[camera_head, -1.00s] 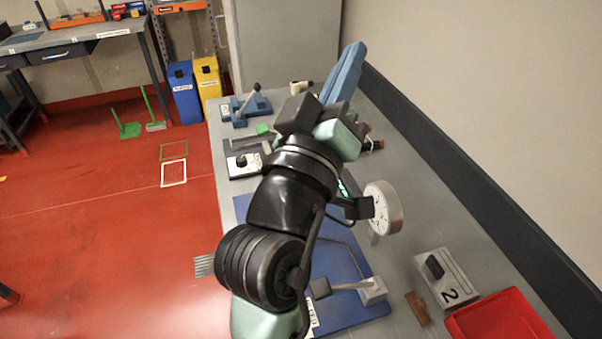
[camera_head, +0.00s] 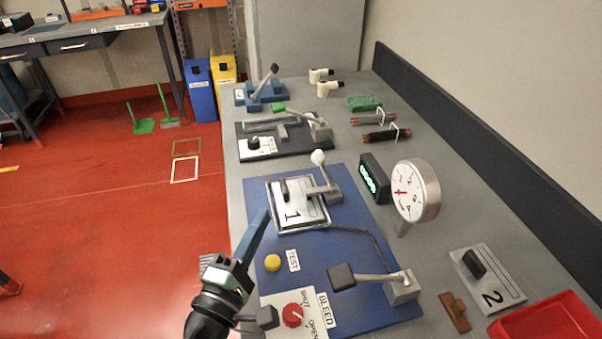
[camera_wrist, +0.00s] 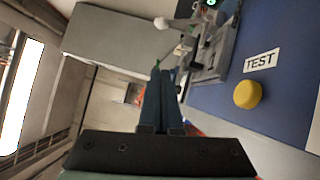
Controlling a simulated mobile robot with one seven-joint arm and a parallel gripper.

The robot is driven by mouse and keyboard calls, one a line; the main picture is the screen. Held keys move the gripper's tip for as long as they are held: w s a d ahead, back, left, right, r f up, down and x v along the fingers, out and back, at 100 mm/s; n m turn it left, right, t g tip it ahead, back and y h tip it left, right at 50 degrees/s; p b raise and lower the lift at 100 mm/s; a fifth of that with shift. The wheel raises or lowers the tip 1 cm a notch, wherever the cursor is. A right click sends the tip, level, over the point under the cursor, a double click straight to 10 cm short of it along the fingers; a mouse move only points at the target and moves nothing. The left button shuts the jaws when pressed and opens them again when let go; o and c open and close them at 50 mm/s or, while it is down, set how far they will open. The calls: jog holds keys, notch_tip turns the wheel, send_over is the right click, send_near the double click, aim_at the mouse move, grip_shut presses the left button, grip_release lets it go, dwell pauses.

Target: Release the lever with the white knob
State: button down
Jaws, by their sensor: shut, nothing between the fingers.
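The lever with the white knob (camera_head: 318,157) stands up from its grey clamp bracket (camera_head: 325,191) on the blue board (camera_head: 345,215). Its arm leans slightly, knob uppermost. The clamp's black tip (camera_head: 285,189) is over the plate marked 1 (camera_head: 296,212); whether it presses on it I cannot tell. The white knob also shows in the wrist view (camera_wrist: 161,23). My gripper (camera_head: 264,213) is shut and empty, above the board's left edge, left of the plate and apart from the lever. Its blue fingers (camera_wrist: 157,72) lie together in the wrist view.
Near my gripper are a yellow TEST button (camera_head: 272,263), a red BLEED knob (camera_head: 292,315) and a second lever with a black grip (camera_head: 341,276). A dial gauge (camera_head: 416,191) and green display (camera_head: 374,178) stand right of the white-knob lever. Another clamp (camera_head: 318,126) is behind.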

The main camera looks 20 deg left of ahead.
jog(key=shift+w, duration=0.1)
jog(key=p, duration=0.1)
send_near(318, 157)
jog(key=w+a, duration=0.1)
jog(key=w+a+f, duration=0.1)
jog(key=a, duration=0.1)
jog(key=w+a, duration=0.1)
jog(key=a, duration=0.1)
jog(key=shift+w+a+f, duration=0.1)
jog(key=shift+w+f, duration=0.05)
jog(key=shift+f, duration=0.1)
jog(key=w+d, duration=0.1)
jog(key=w+d+p, duration=0.1)
jog(key=shift+w+r, duration=0.3)
jog(key=shift+w, duration=0.05)
jog(key=shift+w+d, duration=0.35)
jog(key=shift+d, duration=0.05)
jog(key=shift+r+p, duration=0.1)
jog(key=shift+p, duration=0.25)
